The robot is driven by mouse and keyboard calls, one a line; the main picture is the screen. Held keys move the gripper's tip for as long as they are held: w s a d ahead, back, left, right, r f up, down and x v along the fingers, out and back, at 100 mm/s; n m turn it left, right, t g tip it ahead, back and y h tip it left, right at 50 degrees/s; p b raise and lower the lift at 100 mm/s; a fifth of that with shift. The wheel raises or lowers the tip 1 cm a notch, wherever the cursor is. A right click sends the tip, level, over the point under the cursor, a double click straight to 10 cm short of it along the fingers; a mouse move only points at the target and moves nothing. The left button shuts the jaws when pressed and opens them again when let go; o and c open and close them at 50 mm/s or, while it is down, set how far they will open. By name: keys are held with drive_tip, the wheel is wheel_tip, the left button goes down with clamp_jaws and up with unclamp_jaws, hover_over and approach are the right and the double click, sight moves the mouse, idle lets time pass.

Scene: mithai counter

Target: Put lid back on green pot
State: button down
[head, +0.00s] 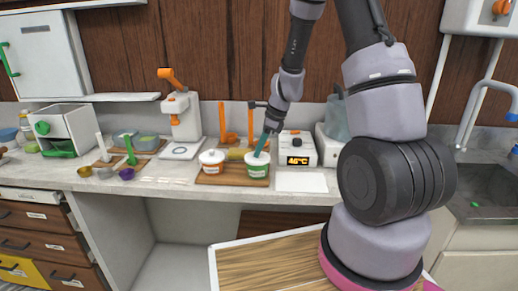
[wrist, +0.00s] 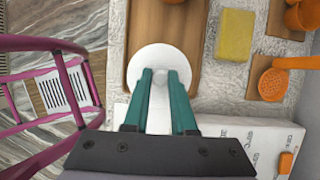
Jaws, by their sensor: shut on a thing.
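The green pot (head: 257,170) stands upright at the right end of a wooden board (head: 232,181) on the counter. My gripper (head: 264,142) is directly above it, pointing down, with teal fingers. In the wrist view my gripper (wrist: 165,75) is shut on the knob of a round white lid (wrist: 146,57). The lid covers the view of the pot below it. I cannot tell whether the lid rests on the rim or is just above it.
A white pot with an orange-red band (head: 211,168) stands left on the same board. A yellow block (wrist: 235,38) and orange tools (wrist: 272,84) lie behind. A white display box (head: 298,148) stands close on the right. A white plate (head: 301,182) lies before it.

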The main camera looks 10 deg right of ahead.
idle(0.4)
drive_tip(key=shift+c, duration=0.9)
unclamp_jaws()
drive_tip(key=shift+r, duration=0.1)
drive_tip(key=shift+r, duration=3.4)
clamp_jaws()
drive_tip(key=shift+f, duration=0.15)
